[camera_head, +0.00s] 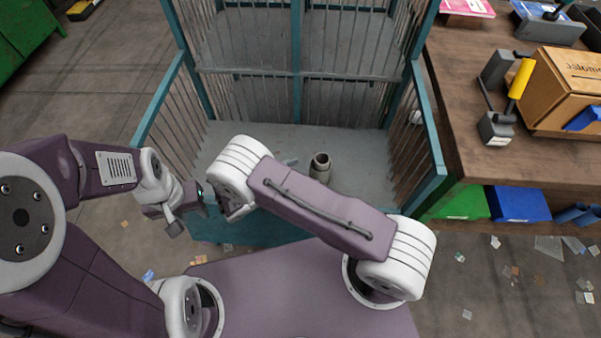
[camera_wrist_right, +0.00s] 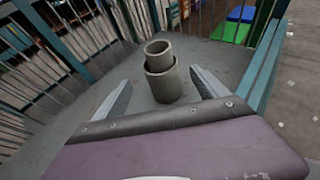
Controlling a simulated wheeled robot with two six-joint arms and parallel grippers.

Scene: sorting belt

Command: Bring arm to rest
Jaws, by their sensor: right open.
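My right gripper (camera_wrist_right: 160,78) is open, with its two pale fingers spread apart in the right wrist view. A grey stepped pipe piece (camera_wrist_right: 161,88) stands upright beyond and between the fingertips; I see no finger touching it. In the head view the pipe piece (camera_head: 320,167) stands on the grey floor of the teal cage, behind my right arm's link. That link hides most of the right gripper there. My left gripper (camera_head: 190,208) is at the cage's front left, close to my right arm's white joint; its jaws are too small and partly covered to judge.
The teal cage (camera_head: 297,75) has barred sides and an open front. On the right, a wooden table (camera_head: 460,95) holds a cardboard box (camera_head: 570,85) and a yellow-handled tool (camera_head: 518,80). Green (camera_head: 462,205) and blue bins (camera_head: 518,204) are below it. Scraps litter the floor.

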